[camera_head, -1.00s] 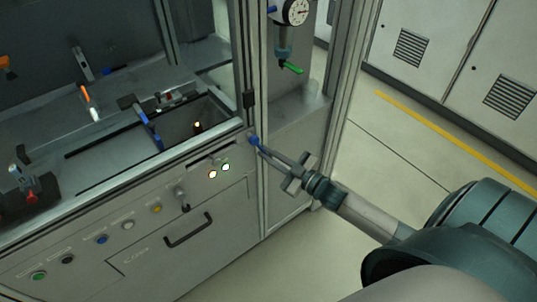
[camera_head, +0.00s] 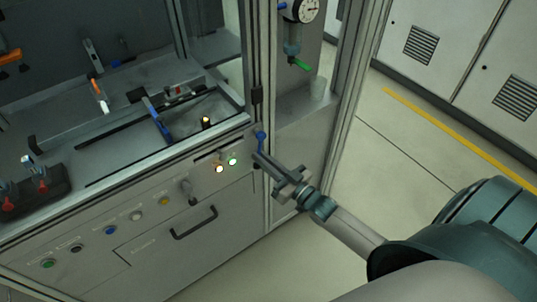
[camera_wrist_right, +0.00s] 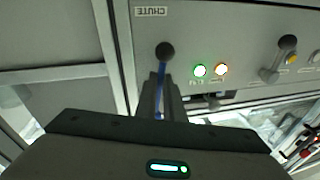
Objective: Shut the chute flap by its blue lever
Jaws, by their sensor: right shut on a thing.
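The blue lever (camera_head: 261,138) is on the front panel by the corner post, and its blue end stands above my right fingertips. My right gripper (camera_head: 259,156) reaches in from the right and is shut on the lever. In the right wrist view, a strip of the blue lever (camera_wrist_right: 158,98) shows between the fingers, with a dark round knob (camera_wrist_right: 165,50) just beyond the tips. An upside-down CHUTE label (camera_wrist_right: 151,11) is near it. I cannot clearly make out the flap. My left gripper is not in view.
A green lamp (camera_head: 233,159) and an amber-white lamp (camera_head: 219,169) glow beside the lever. A drawer handle (camera_head: 194,222) and several buttons are on the panel. A gauge (camera_head: 305,10) hangs above, with a green-handled valve (camera_head: 299,64). Open floor lies to the right.

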